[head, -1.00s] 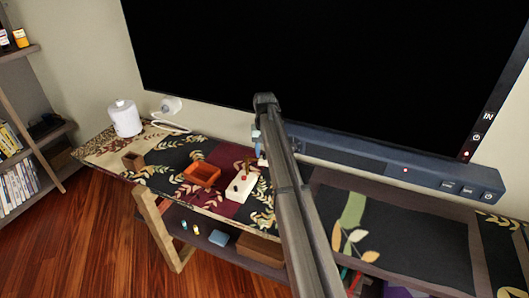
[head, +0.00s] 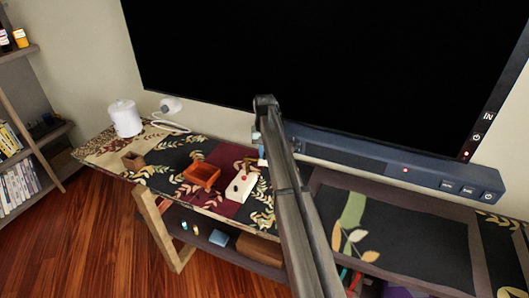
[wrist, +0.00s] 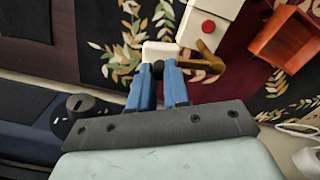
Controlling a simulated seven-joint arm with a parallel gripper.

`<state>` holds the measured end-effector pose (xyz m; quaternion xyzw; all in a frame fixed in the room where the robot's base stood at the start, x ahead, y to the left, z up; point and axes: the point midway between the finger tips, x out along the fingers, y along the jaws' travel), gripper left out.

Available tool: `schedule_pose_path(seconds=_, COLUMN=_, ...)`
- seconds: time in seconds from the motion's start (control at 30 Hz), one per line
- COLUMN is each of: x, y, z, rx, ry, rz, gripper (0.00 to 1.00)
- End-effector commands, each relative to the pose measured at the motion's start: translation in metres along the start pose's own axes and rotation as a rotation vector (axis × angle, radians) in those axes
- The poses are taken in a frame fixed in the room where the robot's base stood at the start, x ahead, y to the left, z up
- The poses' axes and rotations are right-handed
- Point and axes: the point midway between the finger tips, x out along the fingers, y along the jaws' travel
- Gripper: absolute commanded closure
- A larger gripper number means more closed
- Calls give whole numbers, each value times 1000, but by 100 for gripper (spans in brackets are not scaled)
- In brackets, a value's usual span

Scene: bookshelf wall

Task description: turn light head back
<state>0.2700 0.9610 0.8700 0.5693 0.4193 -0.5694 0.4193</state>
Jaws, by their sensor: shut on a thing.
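A small lamp has a white base (head: 241,186) with a red button on the cloth-covered shelf top. The base also shows at the top of the wrist view (wrist: 198,24), with a brown curved arm (wrist: 205,64) beside it. A white rounded piece (wrist: 160,50), apparently the light head, shows just beyond my fingertips. My gripper (wrist: 158,70) has blue fingers, nearly together, shut on the light head at a dark part. In the head view my gripper (head: 259,148) is small and partly hidden by my arm; the white head (head: 262,161) shows just below it.
A white canister (head: 126,118) stands at the far left. A large dark screen (head: 330,60) and a blue-grey bar (head: 400,168) are close behind. The cloth at right is clear.

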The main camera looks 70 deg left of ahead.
Motion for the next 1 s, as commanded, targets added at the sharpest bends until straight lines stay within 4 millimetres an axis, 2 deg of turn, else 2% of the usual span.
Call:
schedule_pose_path(seconds=0.57, x=0, y=1, z=-3, rx=-34, ry=0, rz=0, gripper=100)
schedule_pose_path(seconds=0.77, x=0, y=2, z=-11, rx=-137, ry=0, rz=0, gripper=100)
schedule_pose_path(seconds=1.0, x=0, y=2, z=-27, rx=-346, ry=0, rz=0, gripper=100)
